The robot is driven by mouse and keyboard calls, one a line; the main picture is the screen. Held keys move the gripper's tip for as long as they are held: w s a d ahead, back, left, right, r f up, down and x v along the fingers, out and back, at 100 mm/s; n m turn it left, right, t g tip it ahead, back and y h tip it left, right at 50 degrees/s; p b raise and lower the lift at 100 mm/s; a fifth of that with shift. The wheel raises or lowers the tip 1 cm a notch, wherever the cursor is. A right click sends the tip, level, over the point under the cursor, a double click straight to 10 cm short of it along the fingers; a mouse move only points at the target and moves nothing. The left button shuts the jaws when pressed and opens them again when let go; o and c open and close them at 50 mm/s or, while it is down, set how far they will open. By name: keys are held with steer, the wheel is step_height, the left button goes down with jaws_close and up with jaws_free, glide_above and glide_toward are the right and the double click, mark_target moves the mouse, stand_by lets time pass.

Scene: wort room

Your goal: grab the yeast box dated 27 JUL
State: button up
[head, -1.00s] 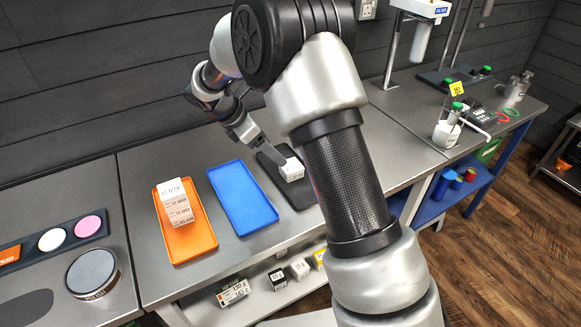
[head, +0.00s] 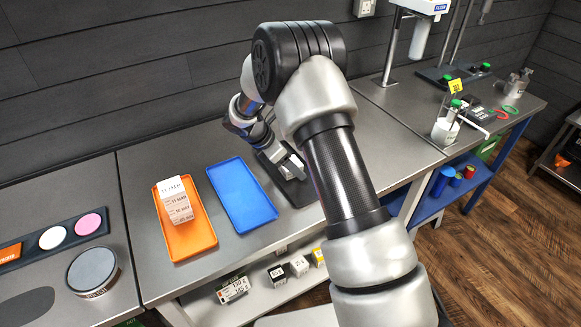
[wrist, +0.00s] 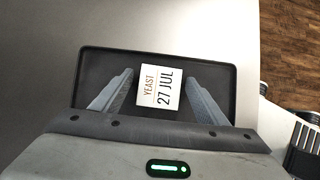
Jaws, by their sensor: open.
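The yeast box (wrist: 157,86) is white and reads "YEAST 27 JUL" in the wrist view. It sits on a dark tray (wrist: 88,65). My gripper (wrist: 158,90) is open above the tray, with one finger on each side of the box and a gap to each. In the head view, my gripper (head: 290,168) is over the dark tray (head: 303,192), and the box is mostly hidden by my gripper and arm.
An orange tray (head: 190,245) holds a stack of pale labelled boxes (head: 175,200). An empty blue tray (head: 242,195) lies between it and the dark tray. Small boxes (head: 299,266) stand on the shelf below. A wall is behind the bench.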

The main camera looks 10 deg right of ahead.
steer(key=shift+c, duration=0.2)
steer(key=c, duration=1.1)
steer(key=shift+r, duration=0.1)
